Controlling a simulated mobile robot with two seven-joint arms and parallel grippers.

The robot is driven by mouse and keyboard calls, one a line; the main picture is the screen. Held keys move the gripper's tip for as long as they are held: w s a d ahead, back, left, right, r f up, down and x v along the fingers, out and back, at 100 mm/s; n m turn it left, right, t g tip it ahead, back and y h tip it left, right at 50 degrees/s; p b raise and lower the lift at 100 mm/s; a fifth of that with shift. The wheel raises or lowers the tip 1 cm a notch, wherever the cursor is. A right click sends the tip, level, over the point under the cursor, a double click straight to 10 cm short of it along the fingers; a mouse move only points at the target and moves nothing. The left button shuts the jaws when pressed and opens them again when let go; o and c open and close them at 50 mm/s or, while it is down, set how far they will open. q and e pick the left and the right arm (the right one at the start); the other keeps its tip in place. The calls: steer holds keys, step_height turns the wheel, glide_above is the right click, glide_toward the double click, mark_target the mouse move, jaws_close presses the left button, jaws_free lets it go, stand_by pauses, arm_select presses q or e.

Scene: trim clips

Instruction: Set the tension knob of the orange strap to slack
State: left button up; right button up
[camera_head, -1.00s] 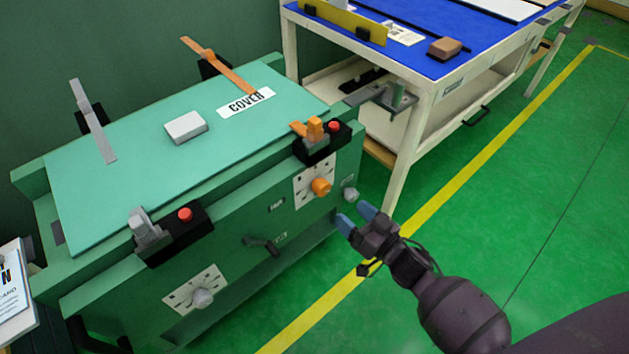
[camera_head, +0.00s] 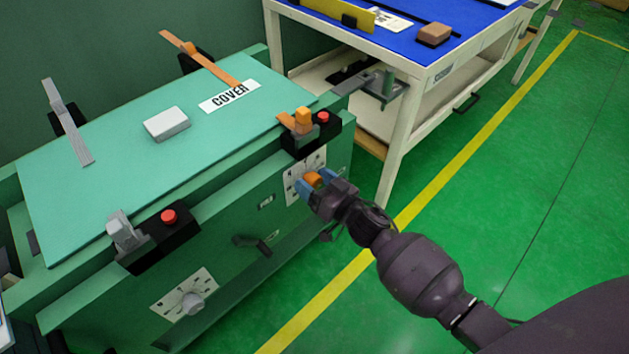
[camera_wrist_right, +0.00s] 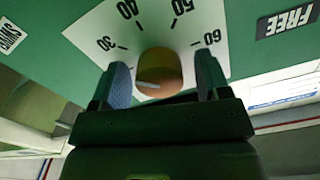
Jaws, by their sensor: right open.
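The orange tension knob (camera_head: 314,180) sits on a white dial plate (camera_head: 291,186) on the front of the green machine, below the orange strap's buckle (camera_head: 302,121). The orange strap (camera_head: 200,59) lies loose at the back of the cover. My right gripper (camera_head: 315,185) is open, with its blue fingers on either side of the knob. In the right wrist view the knob (camera_wrist_right: 158,70) stands between the two fingers, with a gap visible at each side. The dial (camera_wrist_right: 150,25) shows 30, 40, 50 and 60. My left gripper is not in view.
A grey knob (camera_head: 192,303) on its own dial, a grey buckle (camera_head: 121,230) and a crank handle (camera_head: 253,244) share the machine's front side. A FREE label (camera_wrist_right: 290,20) is near the dial. A white-framed table (camera_head: 400,140) stands behind right. Green floor is clear at right.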

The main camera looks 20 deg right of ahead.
steer(key=c, duration=0.9)
steer(key=shift+c, duration=0.2)
steer(key=shift+n, duration=0.3)
